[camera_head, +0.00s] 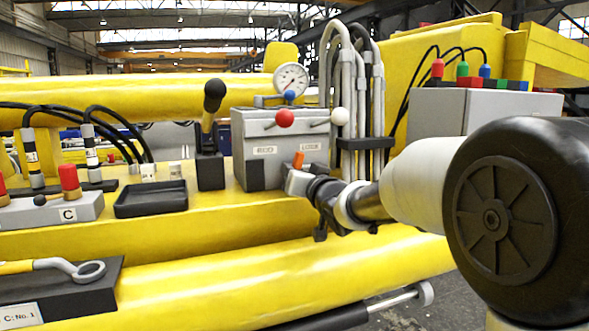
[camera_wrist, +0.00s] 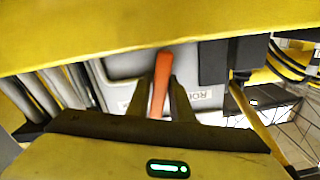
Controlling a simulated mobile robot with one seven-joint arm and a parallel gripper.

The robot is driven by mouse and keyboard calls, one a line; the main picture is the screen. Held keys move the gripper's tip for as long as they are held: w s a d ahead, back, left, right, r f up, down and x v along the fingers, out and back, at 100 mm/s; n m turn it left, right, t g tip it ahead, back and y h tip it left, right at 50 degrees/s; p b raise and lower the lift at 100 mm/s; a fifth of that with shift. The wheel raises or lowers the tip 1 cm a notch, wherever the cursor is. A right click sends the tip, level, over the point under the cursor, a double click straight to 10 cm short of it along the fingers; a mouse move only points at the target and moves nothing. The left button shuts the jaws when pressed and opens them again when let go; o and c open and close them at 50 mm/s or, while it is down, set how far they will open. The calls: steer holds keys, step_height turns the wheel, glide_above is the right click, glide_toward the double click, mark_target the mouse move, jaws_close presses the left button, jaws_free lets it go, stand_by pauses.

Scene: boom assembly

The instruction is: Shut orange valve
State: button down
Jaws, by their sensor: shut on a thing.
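In the head view my gripper (camera_head: 300,180) reaches in from the right and hides the lower part of the handle. The handle looks nearly upright with a slight tilt in the head view.
A red knob (camera_head: 285,118) and a white knob (camera_head: 340,116) are on levers above the handle. A gauge (camera_head: 291,80) stands on top. Grey hoses (camera_head: 345,95) rise to the right. A black lever (camera_head: 212,110) and black tray (camera_head: 151,199) are to the left.

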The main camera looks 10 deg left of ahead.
steer(key=m+p, duration=0.2)
steer(key=m, duration=0.5)
steer(key=m+p, duration=0.1)
steer(key=m, duration=0.3)
steer(key=shift+p, duration=0.3)
steer(key=shift+m+p, duration=0.4)
steer(key=shift+m, duration=1.3)
steer(key=c, duration=1.7)
jaws_free()
